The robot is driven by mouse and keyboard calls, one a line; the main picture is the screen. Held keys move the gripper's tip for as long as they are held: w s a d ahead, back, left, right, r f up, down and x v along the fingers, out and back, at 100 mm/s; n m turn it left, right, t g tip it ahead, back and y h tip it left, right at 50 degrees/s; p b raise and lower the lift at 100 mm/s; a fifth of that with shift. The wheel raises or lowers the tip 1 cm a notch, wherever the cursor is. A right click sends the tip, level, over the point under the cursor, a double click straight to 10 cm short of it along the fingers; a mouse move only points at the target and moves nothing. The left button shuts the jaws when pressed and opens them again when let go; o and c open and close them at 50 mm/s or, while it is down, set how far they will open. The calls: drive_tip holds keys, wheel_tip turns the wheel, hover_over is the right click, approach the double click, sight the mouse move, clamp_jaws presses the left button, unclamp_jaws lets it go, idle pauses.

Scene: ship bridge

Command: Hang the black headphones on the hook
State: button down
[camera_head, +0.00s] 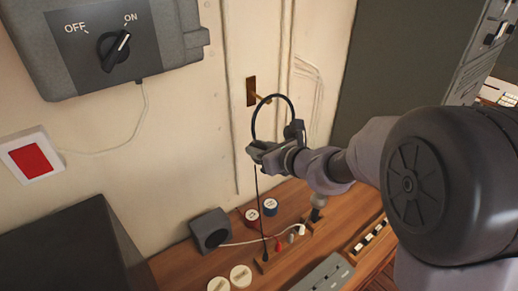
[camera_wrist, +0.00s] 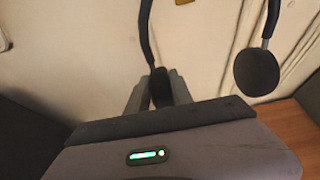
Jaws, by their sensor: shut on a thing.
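The black headphones (camera_head: 272,97) are held upright by my gripper (camera_head: 264,150), with the band arching above it. In the wrist view, the fingers are shut on one ear cup (camera_wrist: 160,86), and the other ear cup (camera_wrist: 257,72) hangs free at the right. The brass hook (camera_head: 252,91) is on the cream wall, its peg sticking out to the right. In the head view, the top of the band overlaps the peg; I cannot tell whether they touch. A brass edge (camera_wrist: 184,2) shows at the top of the wrist view.
A wooden desk (camera_head: 175,268) below bears a grey speaker (camera_head: 211,229), tape rolls (camera_head: 269,207) and a wooden holder with small plugs. An OFF/ON switch box (camera_head: 115,48) and a red button panel (camera_head: 31,160) are on the wall at left. The wall around the hook is clear.

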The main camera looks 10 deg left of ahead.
drive_tip(key=shift+w+a, duration=0.15)
drive_tip(key=shift+x, duration=0.95)
drive_tip(key=shift+r, duration=0.2)
drive_tip(key=shift+w+a+f+b, duration=0.1)
drive_tip(key=shift+a+f+b, duration=0.1)
drive_tip(key=shift+b, duration=0.1)
drive_tip(key=shift+w+a+f, duration=0.15)
drive_tip(key=shift+w+a, duration=0.05)
drive_tip(key=shift+w+a+f+b, duration=0.1)
drive_tip(key=shift+f+b, duration=0.1)
drive_tip(key=shift+b, duration=0.35)
idle(0.9)
drive_tip(key=c, duration=1)
unclamp_jaws()
drive_tip(key=shift+c, duration=0.2)
